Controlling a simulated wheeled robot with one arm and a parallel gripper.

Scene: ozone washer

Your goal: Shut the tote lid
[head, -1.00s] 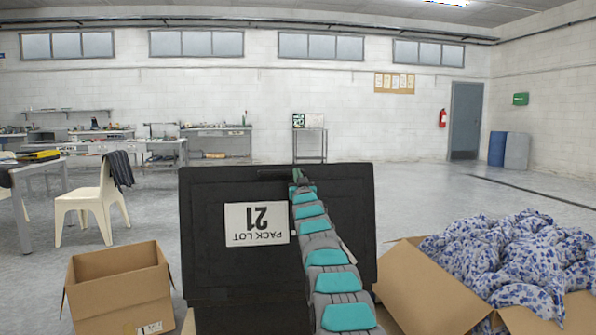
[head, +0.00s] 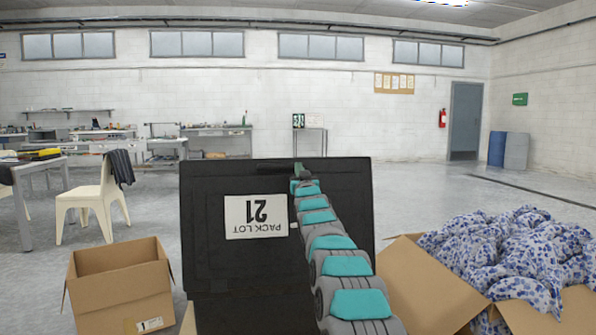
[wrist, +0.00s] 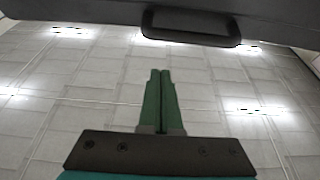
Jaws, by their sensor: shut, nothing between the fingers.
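The tote lid (head: 210,255) is a large black panel standing open, roughly upright, with an upside-down white label (head: 256,217) reading "PACK LOT 21". A dark handle (head: 272,166) sits at its top edge. In the wrist view, the lid's edge (wrist: 60,14) and handle (wrist: 190,26) cross the top of the picture. My gripper (wrist: 161,75) has its green fingers together and empty, a little below the handle in that view. In the head view, my arm crosses the lid and its far end is small near the top edge. Contact cannot be told. The tote's inside is hidden.
An open empty cardboard box (head: 120,290) stands on the left. A larger open carton (head: 430,290) with blue-and-white patterned cloth (head: 500,255) stands close on the right. A cream chair (head: 93,200) and a table are further left. The floor behind the lid is clear.

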